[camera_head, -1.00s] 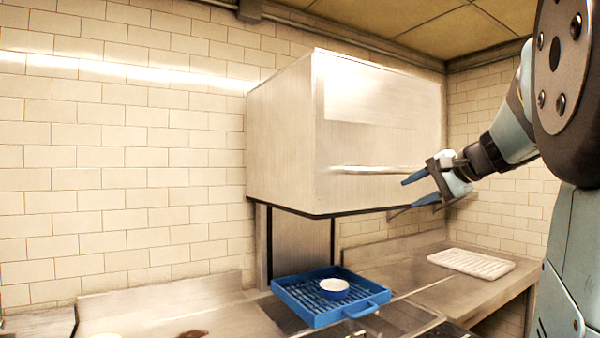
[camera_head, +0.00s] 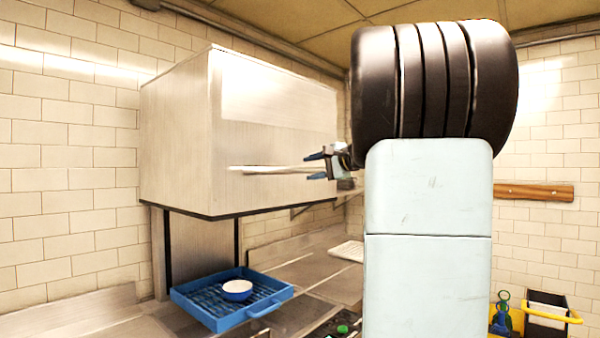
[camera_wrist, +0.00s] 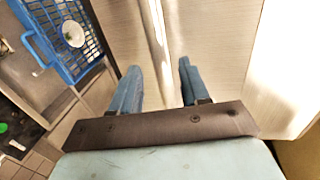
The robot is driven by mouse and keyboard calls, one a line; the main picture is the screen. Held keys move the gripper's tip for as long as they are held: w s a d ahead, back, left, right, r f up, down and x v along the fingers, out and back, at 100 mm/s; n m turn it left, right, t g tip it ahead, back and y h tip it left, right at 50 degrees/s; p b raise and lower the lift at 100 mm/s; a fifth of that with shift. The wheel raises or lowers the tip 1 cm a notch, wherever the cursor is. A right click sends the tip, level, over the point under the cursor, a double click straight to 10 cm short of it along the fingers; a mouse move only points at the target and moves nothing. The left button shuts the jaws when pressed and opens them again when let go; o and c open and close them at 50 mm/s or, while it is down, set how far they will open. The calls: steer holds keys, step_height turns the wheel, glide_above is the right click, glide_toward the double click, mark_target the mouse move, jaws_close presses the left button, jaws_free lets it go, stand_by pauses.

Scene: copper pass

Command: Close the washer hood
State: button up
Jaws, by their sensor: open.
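The washer hood (camera_head: 275,135) is a large steel box, raised above the counter, with a gap below its lower edge. Its long bar handle (camera_head: 270,169) runs across the front face. In the wrist view the handle (camera_wrist: 158,40) runs up the picture, ahead of and between the two blue fingers. My gripper (camera_head: 313,163) is open at the right part of the handle, and in the wrist view its fingers (camera_wrist: 158,78) point at the hood's front. I cannot tell whether a finger touches the bar.
A pale ribbed mat (camera_head: 347,251) lies on the right counter. A wooden wall strip (camera_head: 535,192) is at the right. A black caddy with a yellow handle (camera_head: 545,315) stands low at the right. My arm hides the middle right.

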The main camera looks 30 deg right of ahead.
mark_target(304, 170)
steer(key=shift+x, duration=2.4)
jaws_close()
